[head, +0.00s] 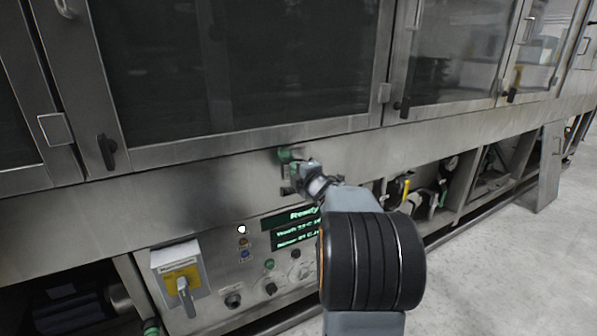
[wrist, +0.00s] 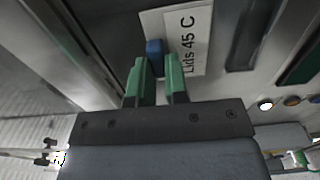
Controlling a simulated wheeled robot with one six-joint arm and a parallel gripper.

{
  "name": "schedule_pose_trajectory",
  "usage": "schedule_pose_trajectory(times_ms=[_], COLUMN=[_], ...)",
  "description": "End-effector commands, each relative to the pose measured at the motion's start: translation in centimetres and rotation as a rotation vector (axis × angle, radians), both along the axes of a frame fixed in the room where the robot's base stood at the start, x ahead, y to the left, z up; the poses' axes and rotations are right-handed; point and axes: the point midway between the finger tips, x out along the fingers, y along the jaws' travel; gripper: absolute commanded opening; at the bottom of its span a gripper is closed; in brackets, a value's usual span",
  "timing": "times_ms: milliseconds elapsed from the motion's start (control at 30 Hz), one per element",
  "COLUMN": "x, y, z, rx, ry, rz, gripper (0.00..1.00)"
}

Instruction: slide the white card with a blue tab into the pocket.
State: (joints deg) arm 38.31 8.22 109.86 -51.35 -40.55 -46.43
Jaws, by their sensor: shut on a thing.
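The white card (wrist: 195,42) is in the wrist view, just beyond my fingertips, with the print "Lids 45 C" running along it. Its blue tab (wrist: 154,50) sits between the tips of my gripper's green fingers (wrist: 157,72). My gripper is shut on this tab. In the head view my gripper (head: 290,158) is at the steel front, below the large window; the card cannot be made out there. A dark upright strip (wrist: 245,35) lies right of the card in the wrist view; I cannot tell whether it is the pocket. How the card meets the front is unclear.
A green-lettered display (head: 292,232) is below my gripper, partly behind my arm. Door latches (head: 107,150) stick out along the windows. Open floor lies at the right.

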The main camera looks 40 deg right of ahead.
Motion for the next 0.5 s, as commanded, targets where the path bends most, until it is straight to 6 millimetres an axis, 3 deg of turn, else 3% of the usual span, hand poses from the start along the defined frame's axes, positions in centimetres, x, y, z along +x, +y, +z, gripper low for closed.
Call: schedule_pose_trajectory(times_ms=[500], x=[0.9], y=[-0.1], z=[-1.8], rx=[-0.001], ry=[0.001], rz=[0.000], gripper=[0.00])
